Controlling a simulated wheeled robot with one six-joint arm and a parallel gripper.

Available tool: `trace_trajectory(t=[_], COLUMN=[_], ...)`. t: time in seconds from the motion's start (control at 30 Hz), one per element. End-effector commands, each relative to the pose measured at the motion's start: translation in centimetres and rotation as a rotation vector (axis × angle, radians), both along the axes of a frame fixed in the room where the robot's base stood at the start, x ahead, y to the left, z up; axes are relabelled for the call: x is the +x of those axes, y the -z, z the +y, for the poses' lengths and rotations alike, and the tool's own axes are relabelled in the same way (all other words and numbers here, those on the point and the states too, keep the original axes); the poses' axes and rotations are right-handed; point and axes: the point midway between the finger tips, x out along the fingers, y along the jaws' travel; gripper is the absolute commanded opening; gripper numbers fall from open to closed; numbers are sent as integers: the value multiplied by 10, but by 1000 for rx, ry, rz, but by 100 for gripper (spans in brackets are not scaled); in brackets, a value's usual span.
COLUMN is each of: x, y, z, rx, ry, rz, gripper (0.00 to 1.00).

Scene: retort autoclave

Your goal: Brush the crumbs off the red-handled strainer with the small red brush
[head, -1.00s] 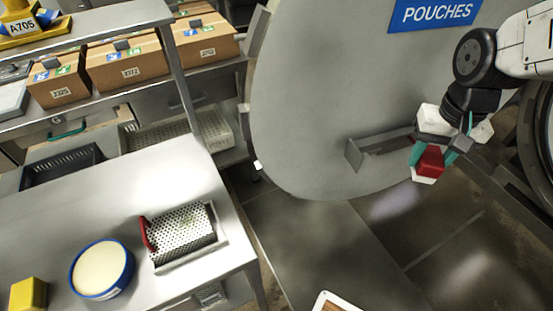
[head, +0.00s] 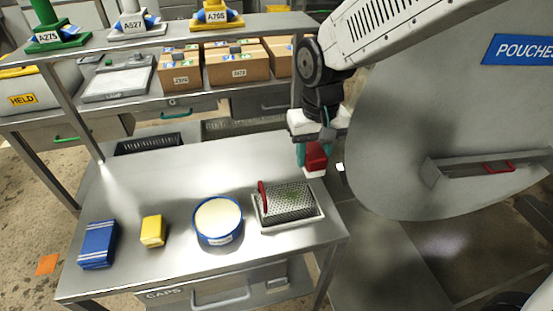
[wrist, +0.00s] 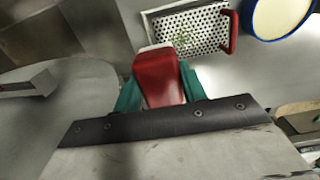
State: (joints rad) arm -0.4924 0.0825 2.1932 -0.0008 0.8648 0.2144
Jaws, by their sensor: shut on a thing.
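The red-handled strainer (head: 287,203) is a perforated metal box lying in a shallow tray on the steel table, its red handle at the left end in the head view. Greenish crumbs show on its top. It also shows at the top of the wrist view (wrist: 188,30). My gripper (head: 314,158) is shut on the small red brush (wrist: 158,78), with teal fingers on both sides of its red body. The brush (head: 316,157) has a pale end. It is held above the table's far right edge, behind the strainer and apart from it.
A shelf with cardboard boxes (head: 238,66) is behind. A large grey door (head: 420,150) is at the right.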

Motion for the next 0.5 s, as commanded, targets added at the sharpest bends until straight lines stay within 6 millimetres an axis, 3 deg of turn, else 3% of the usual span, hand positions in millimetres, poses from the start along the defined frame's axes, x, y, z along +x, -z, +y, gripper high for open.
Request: trace_trajectory(t=[0.5], x=[0], y=[44], z=[0], rx=[-2], ry=[0], rz=[3], gripper=[23])
